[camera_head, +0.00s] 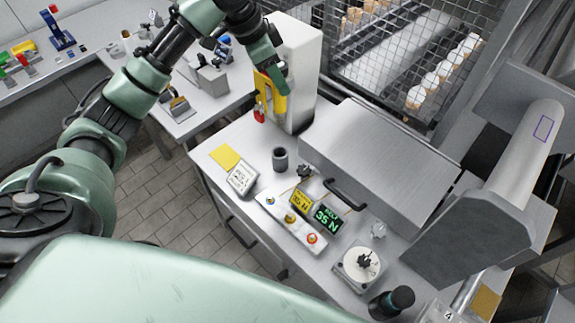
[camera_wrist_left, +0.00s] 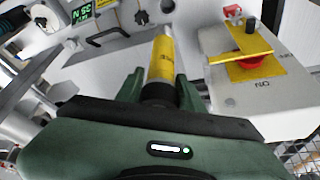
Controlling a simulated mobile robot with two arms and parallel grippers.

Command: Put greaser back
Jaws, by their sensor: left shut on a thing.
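My left gripper (camera_head: 272,84) is shut on the greaser (camera_wrist_left: 161,62), a yellow cylinder with dark lettering, a dark collar and a pale narrow end. The left wrist view shows it between the two green fingers (camera_wrist_left: 160,88), its narrow end pointing away from the gripper. In the head view the gripper hangs in front of the white box, where yellow parts overlap and the greaser is hard to separate. A dark round cup (camera_head: 280,159) stands on the bench below; it also shows in the left wrist view (camera_wrist_left: 168,6). My right gripper is not in view.
The white box (camera_head: 303,85) carries a yellow plate with a red button (camera_wrist_left: 254,62), close to the greaser. A yellow note (camera_head: 225,156), a display (camera_head: 327,219) and a button panel (camera_head: 289,222) lie on the bench. A grey hood (camera_head: 380,155) stands right of the cup.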

